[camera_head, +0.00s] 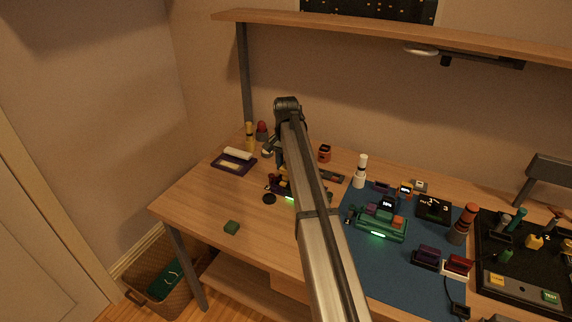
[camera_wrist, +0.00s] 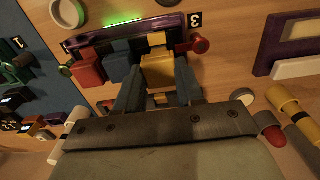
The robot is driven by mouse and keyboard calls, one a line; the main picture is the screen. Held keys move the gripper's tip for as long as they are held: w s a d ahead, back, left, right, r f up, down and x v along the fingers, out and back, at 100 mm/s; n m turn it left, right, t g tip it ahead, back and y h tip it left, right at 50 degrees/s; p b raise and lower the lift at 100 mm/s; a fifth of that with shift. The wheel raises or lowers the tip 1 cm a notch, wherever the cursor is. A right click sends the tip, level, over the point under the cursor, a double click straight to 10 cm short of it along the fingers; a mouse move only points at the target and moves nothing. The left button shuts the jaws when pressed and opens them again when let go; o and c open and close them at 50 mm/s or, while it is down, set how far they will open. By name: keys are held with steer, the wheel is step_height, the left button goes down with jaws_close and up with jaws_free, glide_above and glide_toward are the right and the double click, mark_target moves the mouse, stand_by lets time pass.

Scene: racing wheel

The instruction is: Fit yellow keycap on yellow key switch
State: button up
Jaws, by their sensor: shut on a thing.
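In the wrist view, my gripper (camera_wrist: 158,82) is shut on a yellow keycap (camera_wrist: 158,67), with one finger on each side of it. The keycap is over or at the near edge of a dark purple key device (camera_wrist: 90,40) with a green light strip and a "3" tag. A small yellow piece (camera_wrist: 157,39) shows on the device just beyond the keycap; I cannot tell if it is the yellow key switch. Whether the keycap touches the device is unclear. In the head view, my arm hides most of this device and the gripper.
Beside the keycap on the device are a red keycap (camera_wrist: 88,69) and blue-grey keycaps (camera_wrist: 118,65). A red knob (camera_wrist: 198,44) sticks out at its end. A green device (camera_head: 380,226) stands on the blue mat (camera_head: 365,265).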

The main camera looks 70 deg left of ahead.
steer(key=shift+f, duration=1.15)
steer(key=o, duration=1.1)
steer(key=shift+r, duration=0.1)
step_height(320, 180, up, 14)
steer(key=shift+f, duration=0.2)
stand_by(0.5)
